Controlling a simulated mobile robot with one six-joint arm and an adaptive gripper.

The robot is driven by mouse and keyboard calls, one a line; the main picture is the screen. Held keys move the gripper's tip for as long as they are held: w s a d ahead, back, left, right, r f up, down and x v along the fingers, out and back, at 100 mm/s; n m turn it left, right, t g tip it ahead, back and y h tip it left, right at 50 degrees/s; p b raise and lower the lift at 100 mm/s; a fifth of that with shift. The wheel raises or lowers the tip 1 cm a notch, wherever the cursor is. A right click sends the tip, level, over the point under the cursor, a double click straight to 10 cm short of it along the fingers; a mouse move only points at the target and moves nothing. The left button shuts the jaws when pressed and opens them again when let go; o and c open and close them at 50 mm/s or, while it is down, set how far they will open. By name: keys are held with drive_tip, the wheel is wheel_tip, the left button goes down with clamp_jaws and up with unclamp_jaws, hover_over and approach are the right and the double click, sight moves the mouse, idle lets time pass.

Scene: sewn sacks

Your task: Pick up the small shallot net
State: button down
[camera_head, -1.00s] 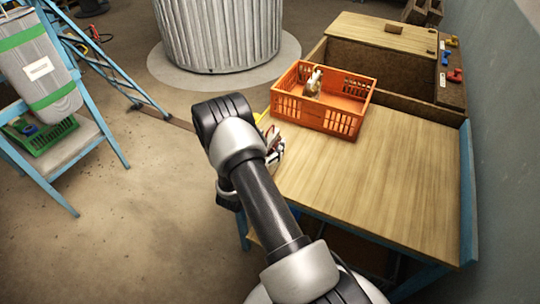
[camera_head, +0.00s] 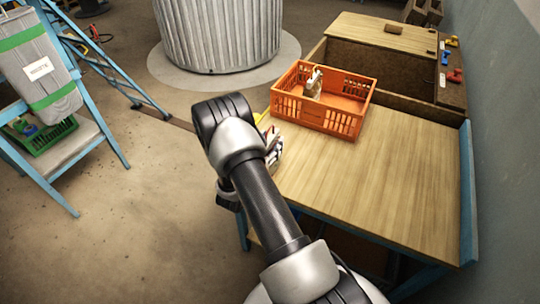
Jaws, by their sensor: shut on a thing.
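My gripper (camera_head: 273,150) shows only in part, behind my wrist at the left edge of the wooden bench (camera_head: 375,185). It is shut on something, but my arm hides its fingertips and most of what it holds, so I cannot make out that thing. A small pale and brown sack (camera_head: 314,84) stands in the orange crate (camera_head: 325,115), apart from my gripper. I cannot tell from here whether it is a shallot net. No other small net shows clearly.
The orange crate stands at the bench's back left, just beyond my gripper. An open wooden bin (camera_head: 395,68) is behind it. The bench's right and front are clear. A blue stepped stand (camera_head: 80,145) with a grey sack (camera_head: 38,62) is at left.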

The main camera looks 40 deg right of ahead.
drive_tip(key=shift+r, duration=0.1)
idle(0.3)
wheel_tip(320, 180, up, 20)
drive_tip(key=p, duration=0.5)
drive_tip(key=shift+p, duration=0.35)
idle(0.8)
